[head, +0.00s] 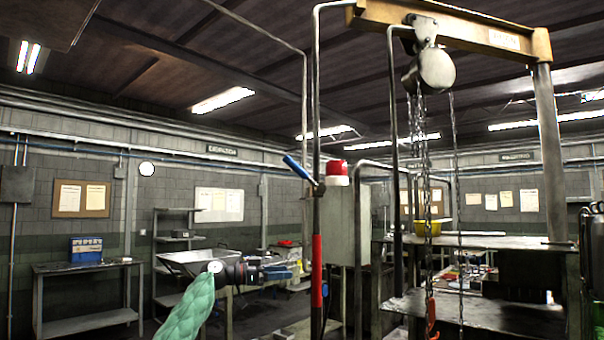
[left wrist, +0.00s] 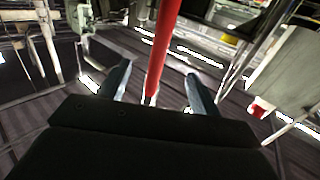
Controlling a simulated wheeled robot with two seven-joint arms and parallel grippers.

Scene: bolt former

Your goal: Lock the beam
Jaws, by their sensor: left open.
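The yellow beam (head: 455,25) runs overhead at the upper right of the head view, with a pulley block and chains under it. An upright grey pole (head: 317,120) stands left of it. The pole carries a blue-tipped lever (head: 299,168) angled up to the left and a red sleeve (head: 317,270) lower down. My left gripper (head: 297,269) is beside the red sleeve. In the left wrist view, the open fingers of my left gripper (left wrist: 158,78) are on either side of the red sleeve (left wrist: 163,45). I cannot tell whether they touch it. My right gripper is not seen.
A grey box with a red lamp (head: 337,168) stands just right of the pole. Chains and an orange hook (head: 431,312) hang at the right, before a dark steel bench (head: 480,312). A side table (head: 88,268) stands far left.

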